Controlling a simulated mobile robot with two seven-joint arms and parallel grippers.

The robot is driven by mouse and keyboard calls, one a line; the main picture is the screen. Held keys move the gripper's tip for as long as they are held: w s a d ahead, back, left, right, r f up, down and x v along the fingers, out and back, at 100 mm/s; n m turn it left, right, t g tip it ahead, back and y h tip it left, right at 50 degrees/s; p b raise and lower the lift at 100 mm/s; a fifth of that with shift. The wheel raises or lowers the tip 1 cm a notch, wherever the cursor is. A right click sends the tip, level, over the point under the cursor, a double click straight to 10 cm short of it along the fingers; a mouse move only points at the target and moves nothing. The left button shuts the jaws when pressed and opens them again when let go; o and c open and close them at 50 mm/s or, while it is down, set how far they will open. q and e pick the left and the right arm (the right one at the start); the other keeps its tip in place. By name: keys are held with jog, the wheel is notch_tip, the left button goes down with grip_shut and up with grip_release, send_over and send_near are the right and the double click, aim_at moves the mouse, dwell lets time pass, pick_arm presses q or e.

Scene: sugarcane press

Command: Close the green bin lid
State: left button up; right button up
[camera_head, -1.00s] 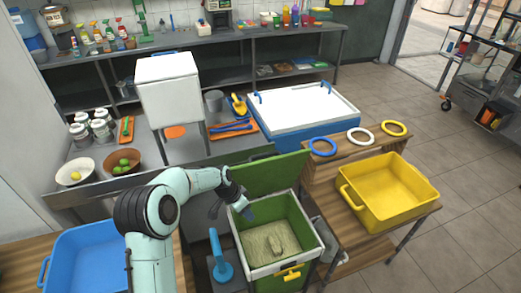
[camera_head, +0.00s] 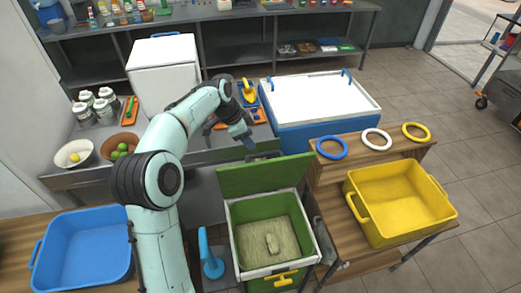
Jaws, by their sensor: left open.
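The green bin (camera_head: 236,238) stands in the lower middle with a white rim and a pale sandy fill, on which a small lump lies. Its green lid (camera_head: 262,176) stands open, raised at the bin's far edge. A yellow handle (camera_head: 285,279) is on the bin's front. My left arm comes in from the lower left, and my left gripper (camera_head: 246,138) is open and appears empty, up beyond the top edge of the lid. I cannot tell whether it touches anything. My right gripper is not in view.
A wooden table with a yellow tub (camera_head: 402,203) and several rings stands right of the bin. A blue tub (camera_head: 84,250) is at left. A blue-handled tool (camera_head: 211,256) stands close left of the bin. A white-topped blue chest (camera_head: 318,102) is behind.

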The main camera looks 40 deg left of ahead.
aim_at(261, 154)
pick_arm(q)
jog(key=x, duration=0.9)
jog(key=shift+w+f, duration=0.25)
jog(key=shift+f, duration=0.1)
grip_shut()
